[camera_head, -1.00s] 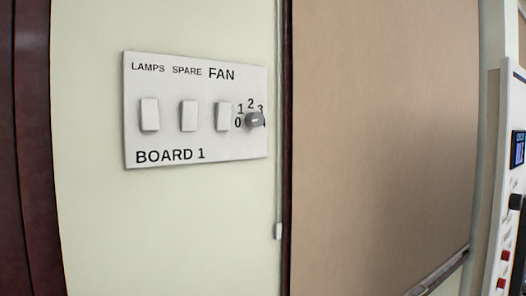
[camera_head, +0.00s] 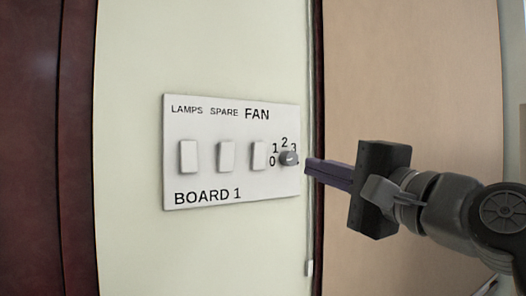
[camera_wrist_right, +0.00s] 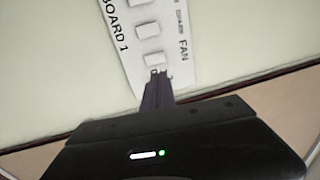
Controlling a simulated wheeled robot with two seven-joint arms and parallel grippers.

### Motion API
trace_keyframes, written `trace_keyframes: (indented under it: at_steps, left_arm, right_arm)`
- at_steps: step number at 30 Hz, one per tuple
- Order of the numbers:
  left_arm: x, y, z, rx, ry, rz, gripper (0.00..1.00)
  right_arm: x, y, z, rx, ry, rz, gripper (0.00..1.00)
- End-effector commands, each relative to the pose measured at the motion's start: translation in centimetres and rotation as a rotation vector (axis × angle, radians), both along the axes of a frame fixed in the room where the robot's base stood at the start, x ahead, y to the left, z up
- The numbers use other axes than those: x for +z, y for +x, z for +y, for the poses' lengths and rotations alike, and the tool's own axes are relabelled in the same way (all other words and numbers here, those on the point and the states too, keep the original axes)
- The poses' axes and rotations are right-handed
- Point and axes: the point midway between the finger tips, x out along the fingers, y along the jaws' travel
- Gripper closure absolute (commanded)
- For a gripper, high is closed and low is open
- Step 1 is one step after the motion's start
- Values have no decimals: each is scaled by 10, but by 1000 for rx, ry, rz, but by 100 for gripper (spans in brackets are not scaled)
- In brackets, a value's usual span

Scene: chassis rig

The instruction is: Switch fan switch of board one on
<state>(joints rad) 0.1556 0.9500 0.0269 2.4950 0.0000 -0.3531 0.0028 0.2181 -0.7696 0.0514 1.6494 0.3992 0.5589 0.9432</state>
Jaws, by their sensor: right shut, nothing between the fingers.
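Board 1 (camera_head: 232,184) is a white panel on the pale wall, with three white rocker switches and a grey rotary knob (camera_head: 289,158) marked 0 to 3. The fan switch (camera_head: 258,156) is the rightmost rocker, below the word FAN; I cannot tell its on or off state. My right gripper (camera_head: 308,167) comes in from the right, shut and empty, its purple fingertips just right of the knob in the head view. In the right wrist view, the shut fingers (camera_wrist_right: 156,75) point at the board near the fan switch (camera_wrist_right: 153,58) and hide the knob. My left gripper is not in view.
A cord (camera_head: 309,220) hangs down the wall right of the board, ending in a small white pull. A dark-framed brown panel (camera_head: 420,80) lies further right, behind my right arm. The wall below the board is clear.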

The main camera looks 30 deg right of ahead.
Motion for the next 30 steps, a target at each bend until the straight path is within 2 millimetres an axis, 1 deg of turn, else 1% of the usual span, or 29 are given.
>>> trace_keyframes:
  at_steps: [6,11,17,24,27,30]
  left_arm:
    - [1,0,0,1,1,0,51]
    - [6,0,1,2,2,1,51]
    - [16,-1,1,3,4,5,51]
    - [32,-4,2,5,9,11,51]
    - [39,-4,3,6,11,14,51]
    - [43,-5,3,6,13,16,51]
  right_arm:
    - [0,3,0,0,0,2,100]
    - [3,15,0,1,0,3,100]
    - [9,47,-1,2,1,5,100]
    - [17,95,-2,2,1,4,100]
    - [20,113,-2,2,2,5,100]
    - [21,126,-2,1,1,3,100]
